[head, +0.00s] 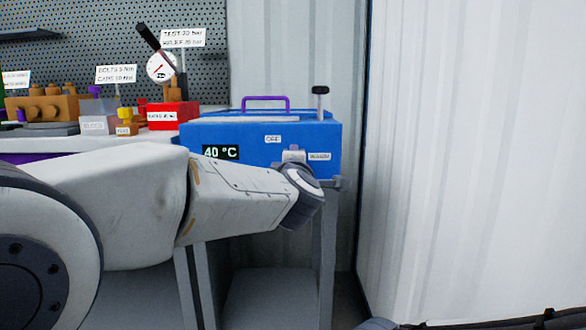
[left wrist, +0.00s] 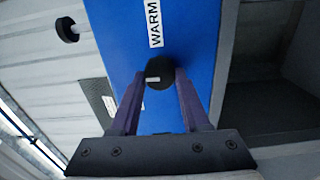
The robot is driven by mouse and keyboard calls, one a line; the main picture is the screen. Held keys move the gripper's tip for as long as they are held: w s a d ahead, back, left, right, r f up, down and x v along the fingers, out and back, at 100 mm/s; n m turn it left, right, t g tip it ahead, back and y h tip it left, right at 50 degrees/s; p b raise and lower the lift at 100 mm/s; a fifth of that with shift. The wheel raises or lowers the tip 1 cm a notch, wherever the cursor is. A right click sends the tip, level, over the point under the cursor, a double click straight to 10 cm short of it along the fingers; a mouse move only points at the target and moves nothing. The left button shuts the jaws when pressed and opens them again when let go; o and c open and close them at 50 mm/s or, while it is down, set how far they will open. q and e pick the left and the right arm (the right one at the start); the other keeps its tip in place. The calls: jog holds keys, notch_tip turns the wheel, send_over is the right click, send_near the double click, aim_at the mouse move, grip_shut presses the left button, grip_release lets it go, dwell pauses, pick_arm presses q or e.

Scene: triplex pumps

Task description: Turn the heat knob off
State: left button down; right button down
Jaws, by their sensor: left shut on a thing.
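A blue heater box (head: 200,138) with a 40 °C display (head: 220,152) stands on a grey stand. Its front carries an OFF label (head: 273,139) and a WARM label (head: 320,156). In the left wrist view the round black knob (left wrist: 160,70) sits between the two purple fingers of my left gripper (left wrist: 158,82), which is shut on it. A short white mark lies toward the knob's left side there, sideways from the WARM label (left wrist: 154,22). In the head view my forearm and wrist hide most of the knob.
A purple handle (head: 265,98) and a black-topped post (head: 320,92) rise from the box. A red box (head: 174,114), a gauge (head: 161,67) and small parts stand on the bench at left. A pale corrugated wall (head: 470,150) is at right.

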pick_arm(q)
jog(key=shift+f+n+b, duration=0.15)
jog(key=shift+n+b, duration=1.1)
jog(key=shift+n, duration=1.05)
jog(key=shift+f+n+b, duration=0.1)
jog(key=shift+n+b, duration=1.1)
jog(key=shift+n, duration=1.1)
jog(key=shift+c, duration=1.9)
grip_release()
jog(key=shift+r, duration=0.1)
jog(key=s+p, duration=0.2)
jog(key=s, duration=0.8)
jog(key=shift+s+p, duration=0.25)
jog(key=shift+p, duration=0.15)
